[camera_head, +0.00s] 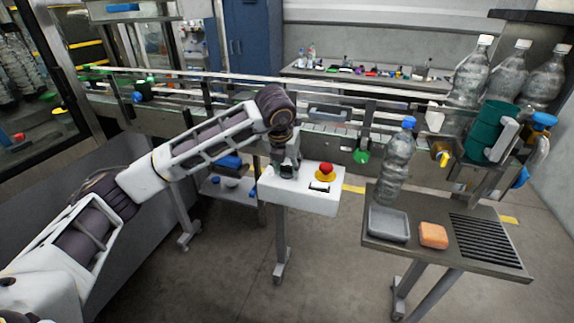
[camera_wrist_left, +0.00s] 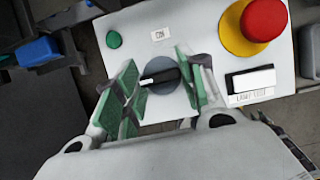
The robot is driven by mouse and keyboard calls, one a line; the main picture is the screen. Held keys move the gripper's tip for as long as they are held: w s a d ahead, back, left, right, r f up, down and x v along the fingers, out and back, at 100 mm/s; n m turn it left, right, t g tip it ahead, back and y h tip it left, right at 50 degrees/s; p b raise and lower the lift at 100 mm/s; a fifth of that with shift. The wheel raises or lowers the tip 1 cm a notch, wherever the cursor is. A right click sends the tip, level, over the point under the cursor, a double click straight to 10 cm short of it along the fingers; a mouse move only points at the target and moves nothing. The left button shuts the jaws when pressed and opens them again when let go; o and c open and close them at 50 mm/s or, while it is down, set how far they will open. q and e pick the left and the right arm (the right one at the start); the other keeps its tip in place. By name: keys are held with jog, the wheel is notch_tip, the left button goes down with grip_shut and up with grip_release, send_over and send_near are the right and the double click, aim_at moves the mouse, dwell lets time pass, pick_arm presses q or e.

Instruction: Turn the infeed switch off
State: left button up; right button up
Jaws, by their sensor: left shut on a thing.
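A white control box (camera_head: 315,203) on a post stands in the middle of the head view. The infeed switch, a round dark grey rotary knob with a white pointer line (camera_wrist_left: 160,78), is on its top face in the left wrist view. A small label (camera_wrist_left: 160,36) sits above it. My left gripper (camera_head: 285,168) is over the left part of the box, pointing down. In the wrist view, the green finger pads of my left gripper (camera_wrist_left: 160,85) stand on both sides of the knob, shut on it. The white line points roughly sideways. My right gripper is not in view.
Right of the knob are a red mushroom button on a yellow base (camera_wrist_left: 264,20) and a black-and-white rocker (camera_wrist_left: 250,80); a green button (camera_wrist_left: 114,40) is at upper left. A conveyor (camera_head: 230,105) runs behind. A side table (camera_head: 405,248) with a bottle (camera_head: 397,160) stands right.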

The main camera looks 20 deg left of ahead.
pick_arm(q)
jog(key=o, duration=1)
jog(key=shift+v, duration=6)
